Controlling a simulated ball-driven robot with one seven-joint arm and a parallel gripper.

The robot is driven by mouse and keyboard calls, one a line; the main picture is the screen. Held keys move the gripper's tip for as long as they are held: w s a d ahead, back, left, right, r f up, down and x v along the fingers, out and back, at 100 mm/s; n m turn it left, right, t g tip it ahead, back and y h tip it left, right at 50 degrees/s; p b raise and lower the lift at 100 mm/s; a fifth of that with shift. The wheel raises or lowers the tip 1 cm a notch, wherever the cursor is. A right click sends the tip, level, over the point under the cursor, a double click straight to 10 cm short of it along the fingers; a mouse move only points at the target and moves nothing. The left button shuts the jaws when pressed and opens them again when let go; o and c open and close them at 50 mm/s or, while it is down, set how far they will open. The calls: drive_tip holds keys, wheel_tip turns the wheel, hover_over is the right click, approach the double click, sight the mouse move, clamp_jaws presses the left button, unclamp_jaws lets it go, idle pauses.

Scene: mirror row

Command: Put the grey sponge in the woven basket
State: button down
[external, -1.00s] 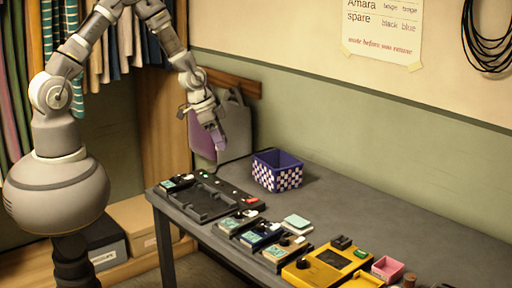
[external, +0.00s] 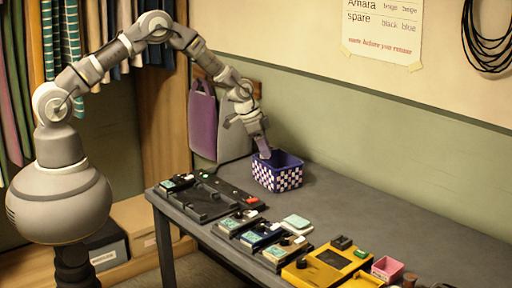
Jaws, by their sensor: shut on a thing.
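The woven basket (external: 287,180), dark blue-purple with a white check pattern, stands on the table near the wall, open at the top. My gripper (external: 261,146) points down at the basket's left back side, its tip over the opening. It is shut on a small greyish piece, the grey sponge (external: 265,154), which shows at the fingertips at about rim height. The sponge is small and partly covered by the fingers. I cannot tell whether it touches the basket's wall or inside.
A dark tray (external: 205,204) lies left of the basket. Several small devices (external: 262,236), a pale block (external: 297,221), a yellow device (external: 325,266) and a pink box (external: 387,268) line the front. A purple bag (external: 203,122) hangs behind. The table right of the basket is clear.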

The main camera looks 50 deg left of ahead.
drive_tip(key=shift+r, duration=0.1)
drive_tip(key=c, duration=0.9)
unclamp_jaws()
drive_tip(key=shift+c, duration=0.2)
drive_tip(key=shift+r, duration=0.15)
drive_tip(key=p+v, duration=0.2)
drive_tip(key=v, duration=1)
drive_tip(key=shift+p, duration=0.3)
